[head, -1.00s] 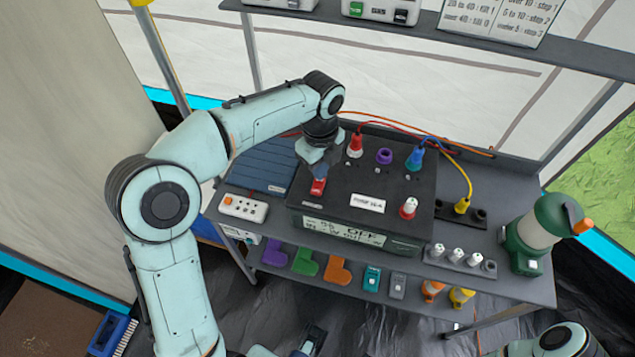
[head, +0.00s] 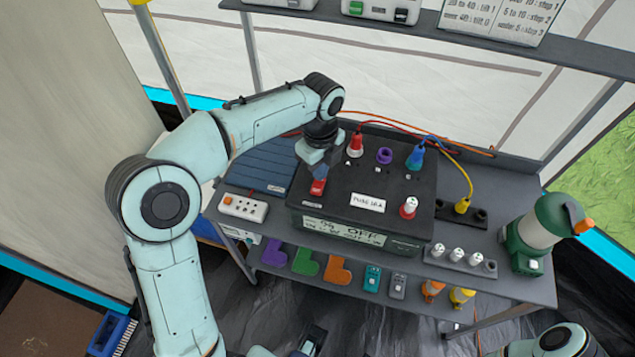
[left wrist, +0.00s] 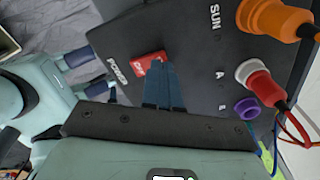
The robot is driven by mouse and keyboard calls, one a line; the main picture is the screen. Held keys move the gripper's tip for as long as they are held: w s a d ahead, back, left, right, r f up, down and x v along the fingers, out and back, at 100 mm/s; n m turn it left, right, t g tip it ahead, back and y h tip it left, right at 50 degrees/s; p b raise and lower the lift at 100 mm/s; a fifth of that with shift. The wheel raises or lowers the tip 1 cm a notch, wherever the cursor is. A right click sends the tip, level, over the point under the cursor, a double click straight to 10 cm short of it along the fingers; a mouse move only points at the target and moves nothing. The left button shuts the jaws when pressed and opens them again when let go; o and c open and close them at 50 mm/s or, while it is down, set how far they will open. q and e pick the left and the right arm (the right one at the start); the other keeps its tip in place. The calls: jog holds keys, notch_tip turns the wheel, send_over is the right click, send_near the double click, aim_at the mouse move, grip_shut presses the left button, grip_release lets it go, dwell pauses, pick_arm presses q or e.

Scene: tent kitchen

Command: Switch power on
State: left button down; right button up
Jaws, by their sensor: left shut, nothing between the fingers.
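The black power box (head: 335,240) stands on the table, its front display (head: 344,232) reading "OFF". A red switch (head: 317,188) sits on the left of its top face. My left gripper (head: 319,172) is shut and empty, its fingertips right at the switch from above. In the left wrist view the red switch (left wrist: 148,64) shows beside the closed fingertips (left wrist: 160,66), partly covered by them; I cannot tell whether they touch. My right gripper (head: 312,340) seems to show at the bottom edge, its jaws unclear.
Coloured blocks lie below.

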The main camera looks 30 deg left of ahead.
pick_arm(q)
jog(key=shift+f+b, duration=0.35)
jog(key=shift+f, duration=0.45)
pick_arm(e)
jog(key=shift+f, duration=0.4)
pick_arm(q)
jog(key=shift+r, duration=0.25)
notch_tip(320, 180, up, 2)
jog(key=p, duration=0.2)
jog(key=shift+r+p, duration=0.1)
jog(key=shift+p, duration=0.25)
jog(key=shift+r+p, duration=1.9)
jog(key=shift+r, duration=0.35)
pick_arm(e)
notch_tip(320, 180, up, 7)
jog(key=w, duration=0.1)
jog(key=shift+w+f, duration=0.2)
jog(key=shift+w, duration=0.2)
